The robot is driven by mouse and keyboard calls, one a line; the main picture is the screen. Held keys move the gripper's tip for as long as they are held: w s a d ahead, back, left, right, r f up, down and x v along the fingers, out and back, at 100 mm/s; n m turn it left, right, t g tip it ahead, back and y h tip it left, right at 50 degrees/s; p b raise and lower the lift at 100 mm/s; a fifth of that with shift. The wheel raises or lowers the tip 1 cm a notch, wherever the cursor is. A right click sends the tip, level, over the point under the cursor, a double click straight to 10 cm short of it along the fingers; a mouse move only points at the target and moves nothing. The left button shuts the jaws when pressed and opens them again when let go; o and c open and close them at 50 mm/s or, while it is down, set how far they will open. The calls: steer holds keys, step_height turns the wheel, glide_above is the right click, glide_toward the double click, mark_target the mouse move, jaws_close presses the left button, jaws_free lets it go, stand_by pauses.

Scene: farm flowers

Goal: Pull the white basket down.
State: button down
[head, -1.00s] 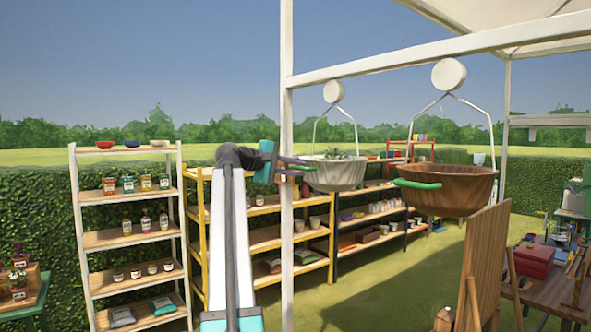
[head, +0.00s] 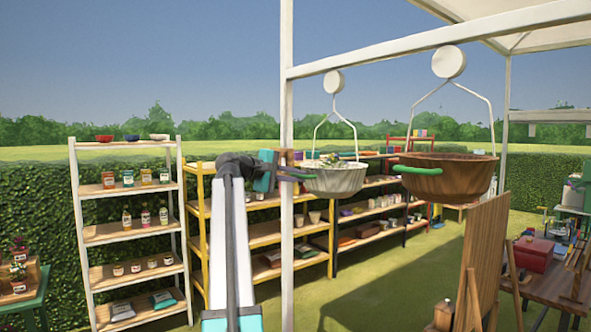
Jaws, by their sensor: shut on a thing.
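The white basket (head: 336,182) hangs by thin white arms from a round white disc (head: 334,82) under the frame's beam, with plants in it. Its small green handle (head: 309,177) is on its left side. My gripper (head: 298,174) comes in from the left, across the white post, and is shut on this handle. The jaw tips are small and partly blend with the handle. The white basket hangs level and clear of the ground.
A brown basket (head: 444,178) with a green handle hangs close on the right. A white post (head: 287,250) stands beside my gripper. Shelves (head: 125,235) line the hedge. A wooden board (head: 487,262) and a table (head: 545,280) stand at the right. Grass is open between.

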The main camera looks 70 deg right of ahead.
step_height(320, 180, down, 41)
steer(key=b, duration=1.5)
steer(key=shift+d, duration=0.15)
steer(key=c, duration=2.1)
jaws_free()
steer(key=shift+d+f, duration=0.15)
steer(key=shift+d, duration=0.1)
steer(key=b+v, duration=0.2)
steer(key=v, duration=1.2)
steer(key=shift+a, duration=0.15)
